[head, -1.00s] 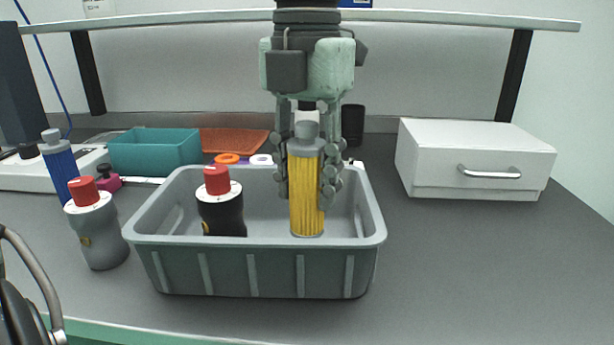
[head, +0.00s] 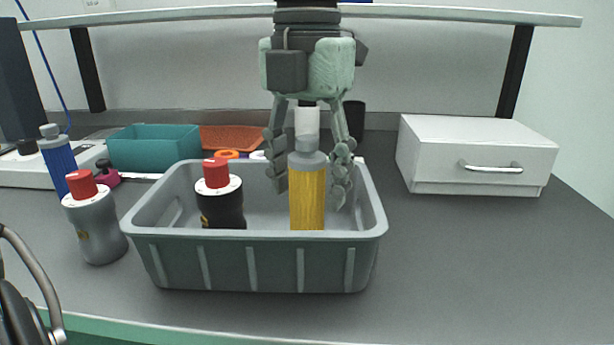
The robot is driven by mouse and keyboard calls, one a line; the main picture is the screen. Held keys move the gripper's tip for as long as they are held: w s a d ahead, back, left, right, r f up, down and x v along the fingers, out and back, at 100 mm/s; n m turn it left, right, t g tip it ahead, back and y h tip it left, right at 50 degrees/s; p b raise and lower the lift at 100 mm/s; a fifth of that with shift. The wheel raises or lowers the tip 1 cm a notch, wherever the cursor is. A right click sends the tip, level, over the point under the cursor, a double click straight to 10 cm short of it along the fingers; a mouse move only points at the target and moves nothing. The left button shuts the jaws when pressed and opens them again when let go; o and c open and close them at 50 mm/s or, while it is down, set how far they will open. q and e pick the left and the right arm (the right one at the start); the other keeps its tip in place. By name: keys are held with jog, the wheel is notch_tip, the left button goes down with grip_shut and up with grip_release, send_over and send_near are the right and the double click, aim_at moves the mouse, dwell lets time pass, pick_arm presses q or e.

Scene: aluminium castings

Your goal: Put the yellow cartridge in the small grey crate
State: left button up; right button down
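The yellow cartridge (head: 308,196), with a grey collar and a pale cap, stands upright inside the small grey crate (head: 258,264), right of its middle. Its lower end is hidden behind the crate's front wall. My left gripper (head: 311,190) points straight down over it. Its fingers are spread to either side of the cartridge, with a visible gap on the left and a smaller one on the right. My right gripper is not in view.
A black bottle with a red cap (head: 220,197) stands in the crate's left half. A grey red-capped bottle (head: 95,228) and a blue cartridge (head: 60,168) stand to the left. A teal bin (head: 153,150) is behind; a white drawer box (head: 470,160) stands right. The right foreground is clear.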

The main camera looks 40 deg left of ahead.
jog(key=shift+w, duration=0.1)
pick_arm(q)
jog(key=shift+r, duration=0.15)
jog(key=shift+r+p, duration=0.65)
jog(key=shift+p, duration=0.2)
notch_tip(320, 180, up, 12)
jog(key=shift+f, duration=0.2)
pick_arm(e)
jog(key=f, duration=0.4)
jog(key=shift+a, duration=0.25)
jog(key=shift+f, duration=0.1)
